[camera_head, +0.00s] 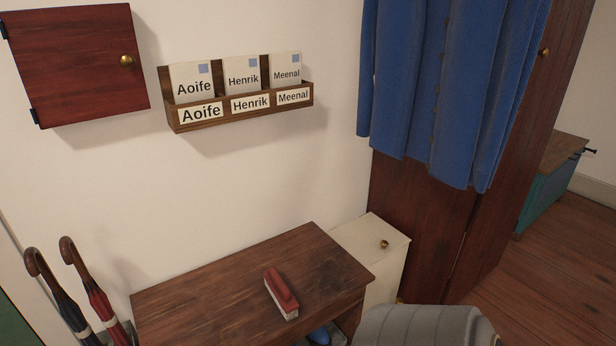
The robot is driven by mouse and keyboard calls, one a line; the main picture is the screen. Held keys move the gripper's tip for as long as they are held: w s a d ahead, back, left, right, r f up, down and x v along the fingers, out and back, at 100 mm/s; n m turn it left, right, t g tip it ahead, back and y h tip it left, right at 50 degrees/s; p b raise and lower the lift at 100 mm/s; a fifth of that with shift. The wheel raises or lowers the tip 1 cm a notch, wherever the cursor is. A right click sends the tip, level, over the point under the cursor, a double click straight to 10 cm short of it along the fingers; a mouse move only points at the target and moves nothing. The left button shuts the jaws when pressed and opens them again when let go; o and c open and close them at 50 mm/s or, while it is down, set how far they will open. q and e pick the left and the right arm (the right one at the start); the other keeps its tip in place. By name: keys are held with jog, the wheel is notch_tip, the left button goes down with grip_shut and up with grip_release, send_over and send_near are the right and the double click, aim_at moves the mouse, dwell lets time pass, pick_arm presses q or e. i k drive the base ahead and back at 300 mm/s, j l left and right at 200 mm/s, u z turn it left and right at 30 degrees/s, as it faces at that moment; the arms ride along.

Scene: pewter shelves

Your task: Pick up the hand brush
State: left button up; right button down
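The hand brush (281,293) has a red-brown back and pale bristles along its lower edge. It lies on the dark wooden table (220,300), towards the table's right side, with nothing touching it from above. Neither of my grippers shows in the head view, so I cannot see how they stand relative to the brush.
Umbrellas with curved handles (68,243) stand left of the table. A cream cabinet (378,250) stands behind its right end. A blue coat (450,90) hangs above right. A letter rack (240,106) and red wall cabinet (75,60) are on the wall. The tabletop's left part is clear.

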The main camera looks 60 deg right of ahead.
aim_at(286, 302)
jog(key=z, duration=1.7)
